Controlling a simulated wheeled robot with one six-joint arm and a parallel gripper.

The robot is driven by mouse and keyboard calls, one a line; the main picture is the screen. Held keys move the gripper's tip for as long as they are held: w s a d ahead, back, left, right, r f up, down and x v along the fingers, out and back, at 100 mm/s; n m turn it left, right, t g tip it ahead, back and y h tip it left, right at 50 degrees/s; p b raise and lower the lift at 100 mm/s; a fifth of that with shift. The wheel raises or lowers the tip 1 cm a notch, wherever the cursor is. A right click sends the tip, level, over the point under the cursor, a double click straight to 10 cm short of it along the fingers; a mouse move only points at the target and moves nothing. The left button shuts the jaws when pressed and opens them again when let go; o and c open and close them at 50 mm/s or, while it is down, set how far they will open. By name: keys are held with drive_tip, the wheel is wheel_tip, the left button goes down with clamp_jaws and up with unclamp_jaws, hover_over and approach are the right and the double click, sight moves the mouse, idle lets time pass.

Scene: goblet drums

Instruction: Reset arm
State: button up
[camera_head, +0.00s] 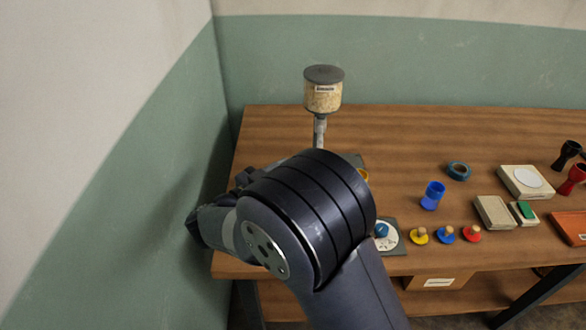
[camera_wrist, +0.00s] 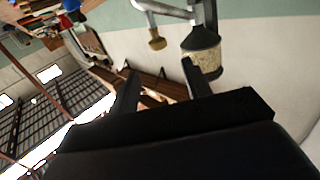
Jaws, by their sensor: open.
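My gripper (camera_wrist: 160,84) shows in the wrist view as two dark fingers spread apart, with nothing visibly held between them. In the head view my bulky dark arm fills the middle and reaches past the table's left front corner; the fingertips cannot be made out there. Goblet-shaped pieces stand on the table: a blue one (camera_head: 432,195) right of my arm, and a black one (camera_head: 566,156) and a red one (camera_head: 574,179) at the right edge. My gripper is away from all of them.
A hopper of pale grains (camera_head: 323,92) stands behind my arm; it also shows in the wrist view (camera_wrist: 201,48). The wall (camera_head: 165,145) is close on the left.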

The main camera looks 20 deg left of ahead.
drive_tip(key=shift+w, duration=0.1)
drive_tip(key=p+x, duration=0.1)
drive_tip(key=x, duration=0.9)
drive_tip(key=shift+w+d, duration=0.2)
drive_tip(key=shift+d, duration=0.05)
drive_tip(key=shift+w+d+f, duration=0.1)
drive_tip(key=shift+d+n+y, duration=0.15)
drive_tip(key=shift+n+y, duration=0.15)
drive_tip(key=shift+y, duration=0.1)
